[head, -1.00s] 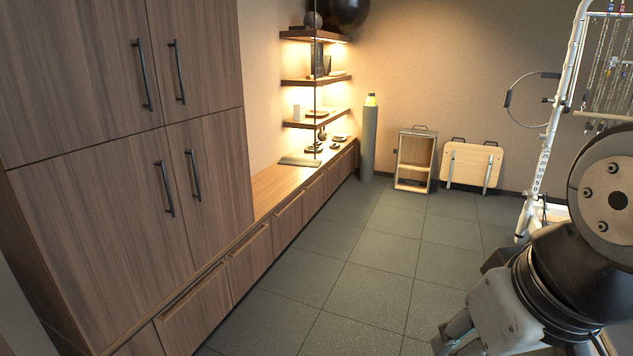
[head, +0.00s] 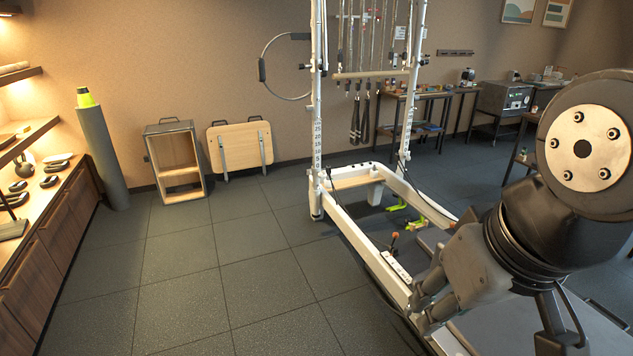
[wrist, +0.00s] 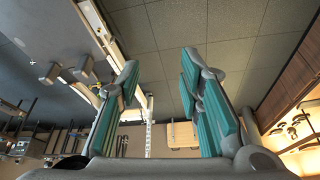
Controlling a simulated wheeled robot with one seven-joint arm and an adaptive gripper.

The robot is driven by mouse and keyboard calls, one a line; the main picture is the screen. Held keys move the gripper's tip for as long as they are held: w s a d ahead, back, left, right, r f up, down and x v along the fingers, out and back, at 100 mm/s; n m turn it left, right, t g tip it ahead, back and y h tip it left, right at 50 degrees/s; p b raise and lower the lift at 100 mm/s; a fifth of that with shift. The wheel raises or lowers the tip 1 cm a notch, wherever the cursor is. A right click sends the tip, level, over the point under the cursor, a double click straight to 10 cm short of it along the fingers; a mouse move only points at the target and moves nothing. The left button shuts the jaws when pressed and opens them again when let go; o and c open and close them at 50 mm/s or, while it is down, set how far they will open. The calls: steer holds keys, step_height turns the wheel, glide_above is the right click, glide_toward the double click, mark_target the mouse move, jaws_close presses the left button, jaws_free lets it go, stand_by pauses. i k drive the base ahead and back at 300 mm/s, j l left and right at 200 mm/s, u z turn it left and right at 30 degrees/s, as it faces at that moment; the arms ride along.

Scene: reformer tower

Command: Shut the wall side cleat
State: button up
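I cannot make out for certain which part is the wall side cleat. A small black fitting with an orange top (head: 393,243) stands by the near rail of the white reformer frame (head: 352,232); whether it is a cleat, and whether open or shut, is too small to tell. Another orange spot (head: 452,225) shows near the far rail. My gripper (head: 422,305) is in front of the near rail in the head view, partly covering it. In the wrist view my gripper (wrist: 160,65) has its teal-padded fingers wide apart with nothing between them.
Green pieces (head: 397,207) lie inside the frame. A wooden box (head: 174,165), a folded board (head: 240,148) and a grey roll (head: 104,160) stand along the back wall. Low cabinets (head: 45,260) run along the left. The tiled floor (head: 215,260) between is clear.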

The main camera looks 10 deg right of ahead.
mark_target(394, 235)
steer(key=i+z, duration=0.15)
steer(key=z, duration=0.15)
steer(key=i+z, duration=0.1)
steer(key=z, duration=0.2)
steer(key=i+j+u, duration=0.1)
steer(key=i+j, duration=0.15)
steer(key=i, duration=0.4)
steer(key=i+j+u, duration=0.15)
steer(key=i, duration=0.55)
steer(key=i+j+u, duration=0.1)
steer(key=i, duration=0.6)
steer(key=j, duration=0.1)
